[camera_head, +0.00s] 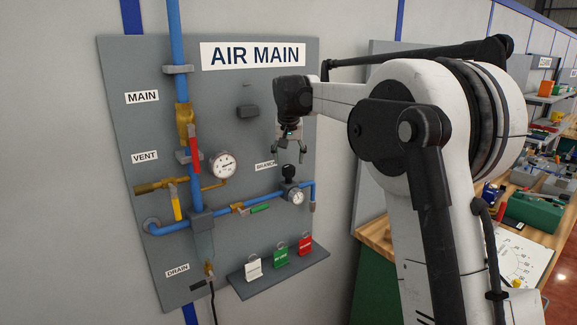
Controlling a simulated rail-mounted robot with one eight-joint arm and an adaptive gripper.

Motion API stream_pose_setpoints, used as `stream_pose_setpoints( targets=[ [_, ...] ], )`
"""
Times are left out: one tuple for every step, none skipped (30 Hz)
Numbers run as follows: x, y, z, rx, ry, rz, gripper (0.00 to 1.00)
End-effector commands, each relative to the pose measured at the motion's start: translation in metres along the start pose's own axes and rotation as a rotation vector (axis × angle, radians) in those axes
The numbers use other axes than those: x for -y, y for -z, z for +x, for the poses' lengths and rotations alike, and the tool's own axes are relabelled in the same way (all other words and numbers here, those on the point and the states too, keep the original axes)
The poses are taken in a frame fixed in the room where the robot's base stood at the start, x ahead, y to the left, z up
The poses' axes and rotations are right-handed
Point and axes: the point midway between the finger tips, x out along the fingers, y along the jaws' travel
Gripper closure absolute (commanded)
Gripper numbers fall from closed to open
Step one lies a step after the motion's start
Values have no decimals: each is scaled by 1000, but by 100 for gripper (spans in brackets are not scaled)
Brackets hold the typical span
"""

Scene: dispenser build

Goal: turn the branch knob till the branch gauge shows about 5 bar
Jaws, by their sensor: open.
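The branch knob (288,170) is a small black knob on top of the regulator on the blue branch pipe, right of centre on the grey panel. The branch gauge (297,198) is a small round white dial just below it; its needle is too small to read. The BRANCH label (266,166) is partly covered by my gripper's outline. My gripper (289,151) points down, open and empty, a little above the knob in the picture. I cannot tell whether it is also in front of the knob.
A small shelf (290,274) below holds white, green and red tags. A cluttered wooden bench (376,236) stands at right.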

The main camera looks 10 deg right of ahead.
Motion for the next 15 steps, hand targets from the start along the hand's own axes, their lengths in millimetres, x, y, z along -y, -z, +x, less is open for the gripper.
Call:
stream_pose_setpoints(
  targets=[
    [0, 1, 8, 0, 0, 0, 48],
    [0, 1, 14, 0, 0, 0, 48],
    [0, 1, 19, 0, 0, 0, 48],
    [0, 1, 24, 0, 0, 0, 48],
    [0, 1, 28, 0, 0, 0, 48],
    [0, 1, 32, 0, 0, 0, 48],
    [0, 1, 35, 0, 0, 0, 48],
    [0, 1, 38, 0, 0, 0, 48],
    [0, 1, 41, 0, 0, 0, 48],
    [0, 0, 43, 0, 0, 0, 48],
    [0, 0, 45, 0, 0, 0, 48],
    [0, 0, 46, 0, 0, 0, 48],
    [0, 0, 47, 0, 0, 0, 48],
    [0, 0, 48, 0, 0, 0, 48],
    [0, 0, 48, 0, 0, 0, 48]
  ],
)
